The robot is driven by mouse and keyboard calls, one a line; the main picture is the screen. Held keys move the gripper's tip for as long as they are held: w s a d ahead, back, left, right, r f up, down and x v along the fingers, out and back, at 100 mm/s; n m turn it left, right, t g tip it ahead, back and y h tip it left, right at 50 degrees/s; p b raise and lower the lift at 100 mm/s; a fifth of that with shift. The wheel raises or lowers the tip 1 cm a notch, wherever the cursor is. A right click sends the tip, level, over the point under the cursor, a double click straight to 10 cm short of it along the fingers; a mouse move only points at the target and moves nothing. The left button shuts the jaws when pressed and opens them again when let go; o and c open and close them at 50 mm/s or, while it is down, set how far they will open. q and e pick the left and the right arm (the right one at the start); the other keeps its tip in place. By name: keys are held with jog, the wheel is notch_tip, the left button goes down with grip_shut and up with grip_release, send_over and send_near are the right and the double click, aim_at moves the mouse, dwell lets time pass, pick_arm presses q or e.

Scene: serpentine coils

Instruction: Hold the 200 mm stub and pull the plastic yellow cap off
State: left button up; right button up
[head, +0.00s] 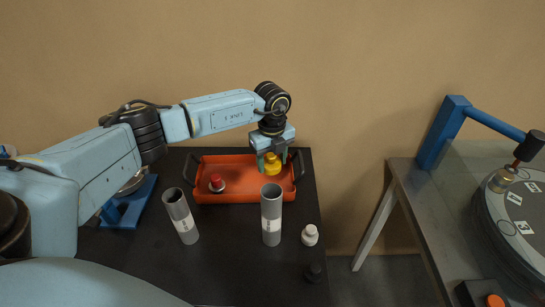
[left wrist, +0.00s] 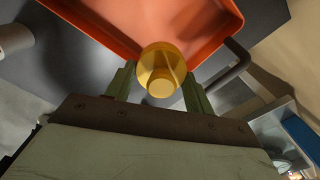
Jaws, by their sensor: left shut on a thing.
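My left gripper (head: 272,156) is shut on the yellow cap (head: 272,165) over the right part of the orange tray (head: 240,197). In the left wrist view the cap (left wrist: 160,70) sits between the two green fingers, with the tray (left wrist: 110,25) beyond it. No stub is attached to the cap. Two open grey tube stubs stand upright on the black table: one at the left (head: 182,215) and one in the middle (head: 271,210). Both carry white labels too small to read, so I cannot tell which is 200 mm. My right gripper is not in view.
A red-topped piece (head: 217,183) stands in the tray's left part. A white bottle (head: 310,235) and a small black item (head: 314,272) are at the table's right. A blue stand (head: 130,208) is at the left. A separate grey bench (head: 415,195) holds a round machine.

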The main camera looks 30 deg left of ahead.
pick_arm(q)
jog(key=shift+f+b, duration=2.9)
jog(key=shift+f, duration=0.45)
jog(key=shift+r, duration=0.1)
jog(key=o, duration=1.1)
jog(key=shift+c, duration=0.2)
